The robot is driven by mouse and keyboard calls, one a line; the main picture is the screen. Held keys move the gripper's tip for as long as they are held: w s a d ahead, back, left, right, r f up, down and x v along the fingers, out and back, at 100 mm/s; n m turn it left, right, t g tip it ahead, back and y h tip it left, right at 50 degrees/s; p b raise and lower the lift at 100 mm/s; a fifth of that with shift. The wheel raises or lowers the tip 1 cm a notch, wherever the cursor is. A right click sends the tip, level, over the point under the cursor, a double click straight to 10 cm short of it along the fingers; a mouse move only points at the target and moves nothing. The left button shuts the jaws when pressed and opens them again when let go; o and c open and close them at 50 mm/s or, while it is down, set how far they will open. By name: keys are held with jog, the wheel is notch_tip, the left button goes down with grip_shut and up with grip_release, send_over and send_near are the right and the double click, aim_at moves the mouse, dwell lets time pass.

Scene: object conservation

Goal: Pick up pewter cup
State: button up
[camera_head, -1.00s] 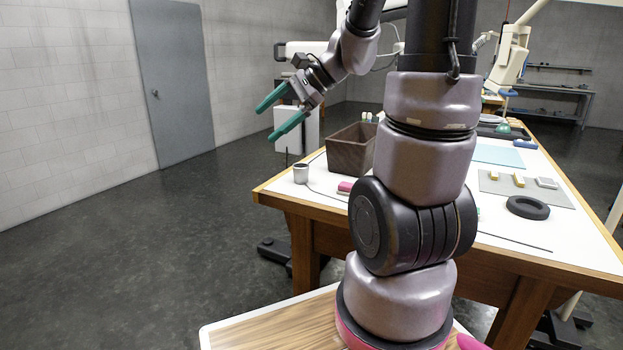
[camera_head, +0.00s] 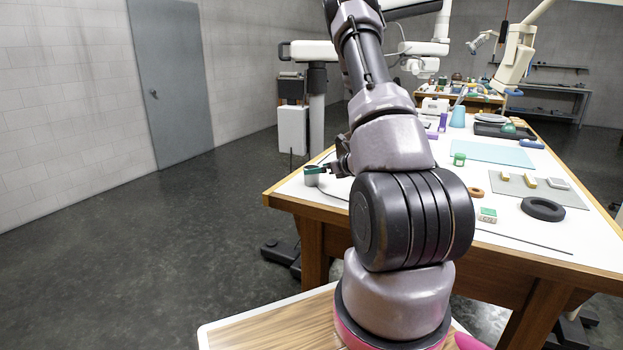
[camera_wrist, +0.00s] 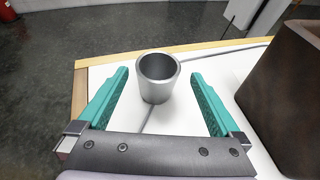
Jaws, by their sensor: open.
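The pewter cup (camera_head: 311,181) stands upright near the left corner of the white-topped table. In the wrist view the cup (camera_wrist: 155,90) is a plain grey, empty cylinder with its mouth upward. My gripper (camera_wrist: 160,76) is open, with its teal fingertips on either side of the cup and a visible gap at both sides. In the head view my gripper (camera_head: 316,168) is low at the cup, and a green finger overlaps the cup's upper part. My arm hides much of the gripper there.
A dark brown bin (camera_wrist: 289,85) stands close to the right finger in the wrist view. The wooden table edge (camera_wrist: 100,60) runs just beyond and left of the cup. A thin grey cable (camera_wrist: 215,47) lies by the cup. A black ring (camera_head: 542,208) lies farther right.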

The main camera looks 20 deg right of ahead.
jog(key=x, duration=0.7)
jog(key=shift+a, duration=0.2)
jog(key=c, duration=1.5)
